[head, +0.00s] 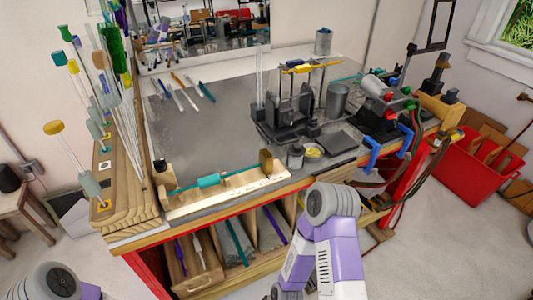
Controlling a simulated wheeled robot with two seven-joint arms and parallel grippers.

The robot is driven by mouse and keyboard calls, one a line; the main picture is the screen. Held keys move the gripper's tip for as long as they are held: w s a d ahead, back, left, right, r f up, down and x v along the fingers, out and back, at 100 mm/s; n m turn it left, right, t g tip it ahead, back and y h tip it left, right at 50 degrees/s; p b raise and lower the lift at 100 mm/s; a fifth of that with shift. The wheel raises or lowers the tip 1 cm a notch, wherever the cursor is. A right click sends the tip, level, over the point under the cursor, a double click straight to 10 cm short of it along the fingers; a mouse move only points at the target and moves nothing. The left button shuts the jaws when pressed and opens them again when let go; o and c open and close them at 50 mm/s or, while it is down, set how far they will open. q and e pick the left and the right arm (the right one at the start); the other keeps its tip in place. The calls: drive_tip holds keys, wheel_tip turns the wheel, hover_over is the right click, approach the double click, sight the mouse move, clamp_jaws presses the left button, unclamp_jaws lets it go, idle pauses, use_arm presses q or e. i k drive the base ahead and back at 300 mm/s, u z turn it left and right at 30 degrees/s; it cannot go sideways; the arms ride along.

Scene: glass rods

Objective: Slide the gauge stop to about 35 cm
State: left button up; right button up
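A pale wooden gauge board (232,194) lies along the front left edge of the bench, with dark marks along it that are too small to read. A dark block (163,177) sits at the left end. A teal glass rod with a thicker middle (209,181) lies above the board between the block and the disc. Neither gripper shows; only parts of my arms are in view, at the lower left and the lower middle.
A wooden rack (128,205) of upright glass rods stands left of the gauge. The grey bench top (200,135) behind the gauge is mostly clear.

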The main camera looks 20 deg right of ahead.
sight(265, 158)
drive_tip(key=k, duration=0.5)
drive_tip(key=z, duration=1.4)
drive_tip(key=i, duration=1)
drive_tip(key=u, duration=2)
